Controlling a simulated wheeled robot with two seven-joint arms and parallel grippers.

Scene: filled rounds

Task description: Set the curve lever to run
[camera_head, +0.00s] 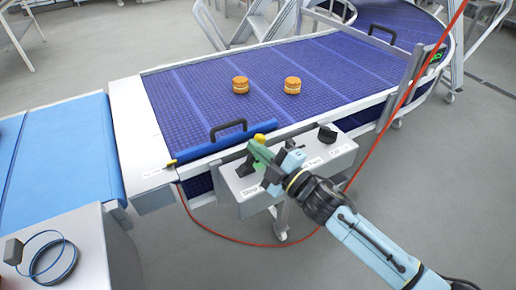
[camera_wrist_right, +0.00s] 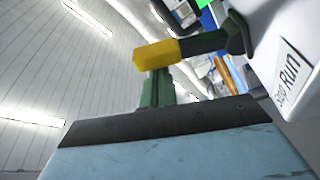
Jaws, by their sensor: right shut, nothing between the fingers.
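The curve lever (camera_head: 259,138) has a yellow end and sits on the grey control box (camera_head: 238,187) at the conveyor's front edge. In the right wrist view, its yellow grip (camera_wrist_right: 156,55) is on a dark arm that comes out of the box beside a label reading "Run" and "Stop". My right gripper (camera_head: 258,153) is shut and empty, with its green fingertips close to the yellow grip. In the right wrist view the green fingers (camera_wrist_right: 157,88) stand just below the grip; I cannot tell if they touch it. My left gripper is not in view.
A dark knob (camera_head: 327,133) is on the right of the box. Two filled rounds (camera_head: 240,85) (camera_head: 292,85) lie on the blue curve belt (camera_head: 200,98). A red cable (camera_head: 383,140) runs past my right arm. A lighter blue conveyor (camera_head: 60,150) is at left.

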